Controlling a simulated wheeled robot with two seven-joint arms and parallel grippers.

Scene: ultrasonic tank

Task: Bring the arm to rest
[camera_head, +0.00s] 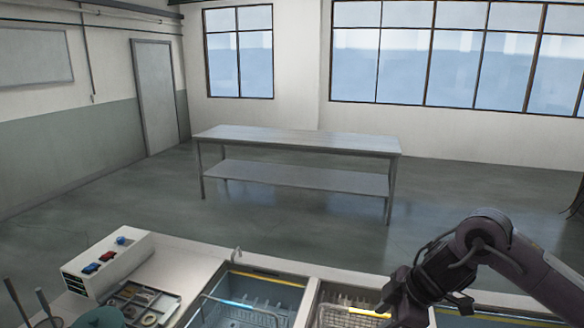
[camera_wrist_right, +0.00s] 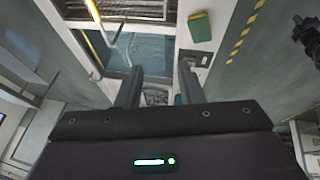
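My right arm (camera_head: 480,250) comes in from the right in the head view and bends down over the tanks; its fingertips are below the picture edge. In the right wrist view my right gripper (camera_wrist_right: 159,82) has its two dark fingers apart, with no object held between them. Beyond the fingers are a tank with bluish liquid (camera_wrist_right: 118,48) and a pale rim. My left gripper does not show in the head view.
A counter holds a white control box (camera_head: 108,262), a tray of small parts (camera_head: 138,303) and wire baskets (camera_head: 240,312) in tanks. A yellow-green block (camera_wrist_right: 201,27) lies on a pale ledge. A metal table (camera_head: 300,140) stands behind, with open floor around it.

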